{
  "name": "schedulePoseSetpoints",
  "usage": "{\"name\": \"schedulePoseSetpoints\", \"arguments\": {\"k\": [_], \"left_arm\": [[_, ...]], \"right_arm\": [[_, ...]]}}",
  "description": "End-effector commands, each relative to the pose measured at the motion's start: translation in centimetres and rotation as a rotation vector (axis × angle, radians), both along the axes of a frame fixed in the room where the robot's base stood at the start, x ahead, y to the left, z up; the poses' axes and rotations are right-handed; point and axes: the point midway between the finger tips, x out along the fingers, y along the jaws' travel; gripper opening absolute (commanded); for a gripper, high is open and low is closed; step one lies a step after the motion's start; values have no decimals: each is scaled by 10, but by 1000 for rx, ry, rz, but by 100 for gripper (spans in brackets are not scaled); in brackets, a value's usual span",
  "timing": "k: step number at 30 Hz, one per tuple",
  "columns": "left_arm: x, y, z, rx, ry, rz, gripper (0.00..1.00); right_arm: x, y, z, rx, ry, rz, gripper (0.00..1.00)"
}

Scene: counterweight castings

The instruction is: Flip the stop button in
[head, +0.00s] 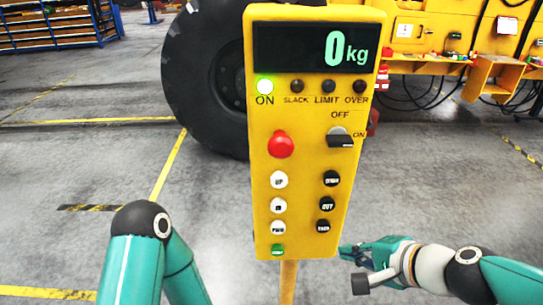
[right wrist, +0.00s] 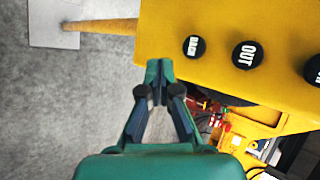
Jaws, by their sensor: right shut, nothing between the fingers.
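The red stop button (head: 281,144) is a round mushroom head on the left of the yellow control box (head: 308,185), below the lamp row. My right gripper (head: 345,251) is at the box's lower right corner, below the black buttons and away from the red button. In the right wrist view its fingertips (right wrist: 159,70) are together with nothing between them, close to the box edge; I cannot tell whether they touch it. The red button is outside that view. My left arm shows at the lower left, but its gripper is out of view.
A black selector switch (head: 340,137) sits right of the red button. White buttons (head: 279,179), black buttons (head: 331,178) and a green button (head: 278,249) lie below. A large tire (head: 205,80) stands behind.

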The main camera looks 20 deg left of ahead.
Motion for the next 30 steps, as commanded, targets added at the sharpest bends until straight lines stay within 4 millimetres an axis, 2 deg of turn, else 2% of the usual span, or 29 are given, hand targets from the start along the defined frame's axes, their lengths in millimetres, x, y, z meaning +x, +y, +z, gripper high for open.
{"name": "schedulePoseSetpoints", "arguments": {"k": [1, 4, 6, 9, 12, 15, 18, 22, 30], "left_arm": [[0, 0, 0, 0, 0, 0, 0], [0, 0, 0, 0, 0, 0, 0], [0, 0, 0, 0, 0, 0, 0], [0, 0, 0, 0, 0, 0, 0], [0, 0, 0, 0, 0, 0, 0], [0, 0, 0, 0, 0, 0, 0], [0, 0, 0, 0, 0, 0, 0], [0, 0, 0, 0, 0, 0, 0], [0, 0, 0, 0, 0, 0, 0]], "right_arm": [[1, -14, -54, -97, 46, 11, 0], [-10, -45, -152, -295, 95, 84, 0], [-30, -65, -213, -407, 125, 165, 0], [-69, -84, -283, -511, 150, 308, 0], [-109, -91, -330, -550, 156, 441, 0], [-139, -90, -356, -551, 147, 539, 0], [-158, -88, -369, -543, 135, 595, 0], [-165, -86, -374, -538, 125, 619, 0], [-165, -86, -373, -538, 125, 619, 0]]}}
